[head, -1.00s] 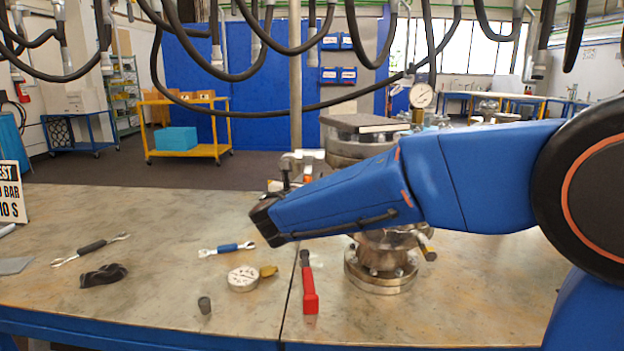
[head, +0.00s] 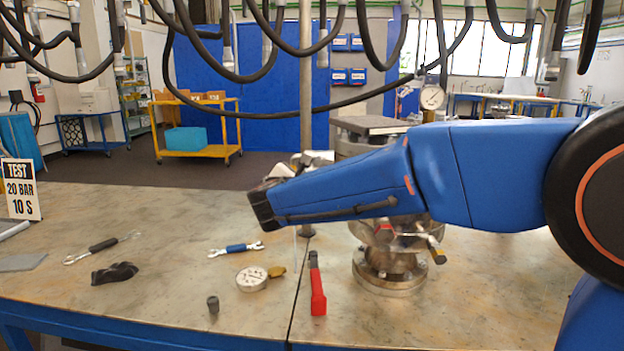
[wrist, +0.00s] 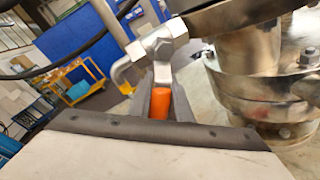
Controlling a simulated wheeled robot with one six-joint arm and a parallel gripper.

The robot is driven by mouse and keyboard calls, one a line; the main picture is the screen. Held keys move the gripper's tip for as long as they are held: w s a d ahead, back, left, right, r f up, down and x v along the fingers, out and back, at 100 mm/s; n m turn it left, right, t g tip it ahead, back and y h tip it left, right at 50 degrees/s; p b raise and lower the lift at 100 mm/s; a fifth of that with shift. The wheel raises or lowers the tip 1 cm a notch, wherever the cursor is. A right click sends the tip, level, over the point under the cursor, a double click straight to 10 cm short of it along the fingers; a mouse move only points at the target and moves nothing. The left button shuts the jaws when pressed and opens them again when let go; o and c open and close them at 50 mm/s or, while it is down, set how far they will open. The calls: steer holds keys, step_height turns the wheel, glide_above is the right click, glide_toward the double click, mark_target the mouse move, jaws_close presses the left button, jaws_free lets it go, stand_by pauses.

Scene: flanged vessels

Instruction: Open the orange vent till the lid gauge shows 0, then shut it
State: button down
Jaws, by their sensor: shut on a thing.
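The steel vessel stands on the bench, partly hidden behind my blue arm; its lower flange (head: 388,272) shows in the head view. The lid gauge (head: 432,97), a round white dial, stands upright above the arm; its needle is too small to read. In the wrist view the orange vent handle (wrist: 159,106) sits between the fingers of my gripper (wrist: 160,92), which is shut on it. The handle joins a bright steel valve fitting (wrist: 160,45) just beyond the fingertips. In the head view my arm hides the vent and the fingers.
On the bench lie a loose gauge (head: 252,279), a red-handled tool (head: 317,285), a blue-gripped wrench (head: 236,249) and a black-gripped wrench (head: 103,246). A sign (head: 20,188) reads "TEST 20 BAR 10 S". Black hoses (head: 270,60) hang overhead.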

steer(key=shift+a, duration=0.1)
stand_by(0.4)
steer(key=c, duration=1.6)
jaws_free()
steer(key=v, duration=1.7)
steer(key=shift+s, duration=0.25)
